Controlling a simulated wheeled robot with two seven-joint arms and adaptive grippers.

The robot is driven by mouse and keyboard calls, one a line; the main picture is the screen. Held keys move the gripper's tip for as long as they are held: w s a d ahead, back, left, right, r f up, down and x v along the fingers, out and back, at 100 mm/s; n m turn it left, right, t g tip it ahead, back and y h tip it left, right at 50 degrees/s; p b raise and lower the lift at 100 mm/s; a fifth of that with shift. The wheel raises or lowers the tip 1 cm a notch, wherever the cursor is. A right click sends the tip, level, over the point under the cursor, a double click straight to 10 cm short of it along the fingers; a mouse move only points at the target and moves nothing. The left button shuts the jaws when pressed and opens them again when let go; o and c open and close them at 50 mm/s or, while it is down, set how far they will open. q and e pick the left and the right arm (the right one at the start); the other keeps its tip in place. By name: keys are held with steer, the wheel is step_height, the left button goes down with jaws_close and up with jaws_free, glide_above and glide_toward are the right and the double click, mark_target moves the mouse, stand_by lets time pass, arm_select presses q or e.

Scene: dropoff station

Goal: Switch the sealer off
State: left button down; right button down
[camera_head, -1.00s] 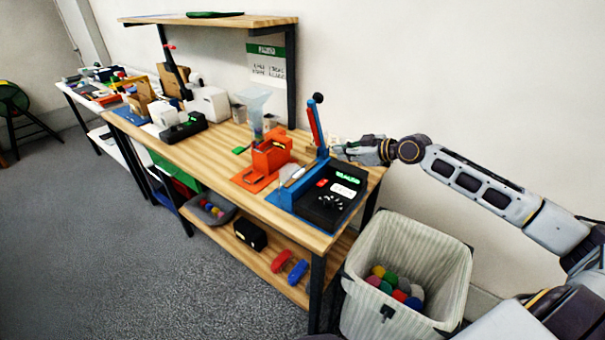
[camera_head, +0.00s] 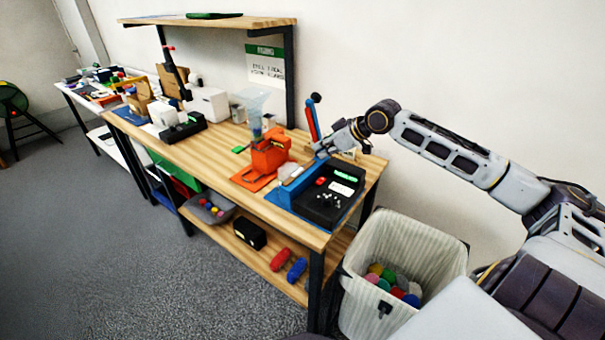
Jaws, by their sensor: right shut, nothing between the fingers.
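The sealer is the blue and black machine (camera_head: 327,196) near the right end of the wooden workbench. It has a raised lever arm with a black knob, a lit green display, a red switch (camera_head: 320,181), a white label and small knobs. The lever (camera_head: 312,120) stands up at its back. My right gripper (camera_head: 318,150) is shut and empty, just above the back of the sealer and close to the lever; whether it touches is too small to tell. My left gripper is out of view.
An orange holder (camera_head: 268,155) stands left of the sealer. A bin with coloured balls (camera_head: 402,262) stands on the floor at the right end. The bench's lower shelf holds a red roll (camera_head: 280,260) and a blue one. An upper shelf (camera_head: 215,20) overhangs the bench's back.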

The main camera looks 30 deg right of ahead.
steer(key=shift+s+d+f+m, duration=0.2)
steer(key=shift+s+f+m, duration=0.15)
steer(key=shift+m, duration=0.35)
steer(key=shift+w+a+f, duration=0.15)
steer(key=shift+w+f, duration=0.1)
steer(key=shift+w, duration=0.05)
